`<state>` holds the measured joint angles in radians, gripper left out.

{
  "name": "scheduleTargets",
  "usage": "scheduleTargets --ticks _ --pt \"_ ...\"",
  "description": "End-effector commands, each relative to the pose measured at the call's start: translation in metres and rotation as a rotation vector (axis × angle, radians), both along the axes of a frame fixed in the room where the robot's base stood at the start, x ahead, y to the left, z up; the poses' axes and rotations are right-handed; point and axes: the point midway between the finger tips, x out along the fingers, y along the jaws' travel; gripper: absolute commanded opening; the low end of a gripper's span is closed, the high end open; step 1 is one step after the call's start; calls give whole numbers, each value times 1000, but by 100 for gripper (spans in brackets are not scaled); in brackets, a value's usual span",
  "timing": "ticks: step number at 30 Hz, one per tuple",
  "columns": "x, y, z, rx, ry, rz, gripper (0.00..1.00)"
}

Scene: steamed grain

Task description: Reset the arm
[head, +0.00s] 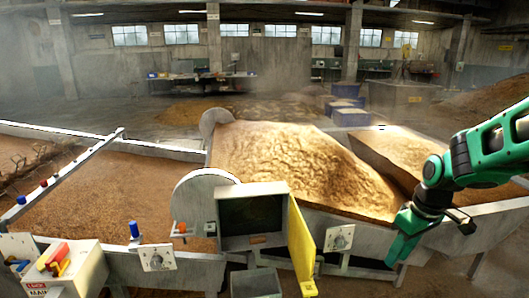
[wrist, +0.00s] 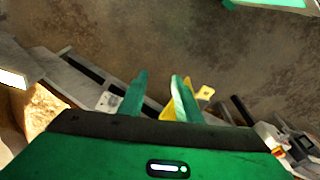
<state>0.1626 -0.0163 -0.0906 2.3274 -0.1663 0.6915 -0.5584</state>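My green arm reaches in from the right side of the head view. My gripper (head: 398,248) points downward in front of the grain trough, right of the yellow door. In the wrist view my gripper (wrist: 158,92) shows two green fingers set apart with nothing held between them. The yellow door (head: 300,240) stands open on a grey box (head: 228,243); part of it also shows behind the right finger in the wrist view.
A large trough of grain (head: 290,160) lies behind the box, and another heap of grain (head: 405,150) is beside it. A control box with coloured levers (head: 62,268) is at the lower left. A dial panel (head: 339,238) sits between the door and my gripper.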

Motion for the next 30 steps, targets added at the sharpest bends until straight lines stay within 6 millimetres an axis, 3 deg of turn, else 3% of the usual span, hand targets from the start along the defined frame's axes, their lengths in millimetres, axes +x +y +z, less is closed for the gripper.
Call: scheduleTargets --ticks 6,12,15,21,30 --pt "-88 -40 30 -30 71 -368 31" --pt "-167 -58 43 -27 132 -698 31" --pt "-197 -60 45 -19 157 -825 31" --pt "-229 -60 44 -8 187 -960 31" --pt "-232 -60 45 -7 190 -975 31"
